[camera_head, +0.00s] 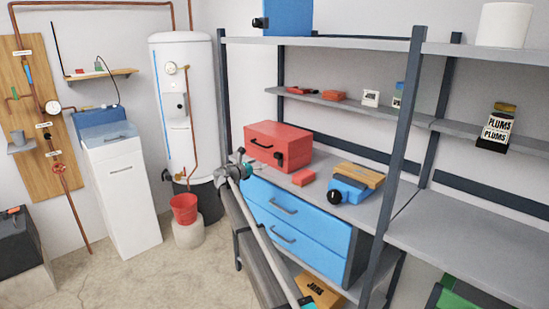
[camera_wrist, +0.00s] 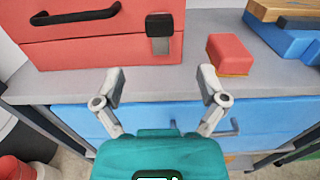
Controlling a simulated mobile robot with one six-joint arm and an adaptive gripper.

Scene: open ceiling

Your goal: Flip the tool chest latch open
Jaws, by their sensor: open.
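The red tool chest (camera_head: 279,143) stands on the grey workbench shelf, and its front fills the upper left of the wrist view (camera_wrist: 97,52). A dark latch (camera_head: 279,157) sits on the right part of its front; in the wrist view the latch (camera_wrist: 159,27) hangs down across the seam between lid and body. A black handle (camera_wrist: 75,16) is to its left.
A small red block (camera_wrist: 229,53) lies right of the chest. A blue tool with a wooden board (camera_head: 354,182) lies farther right. Blue drawers (camera_head: 285,218) are under the shelf edge.

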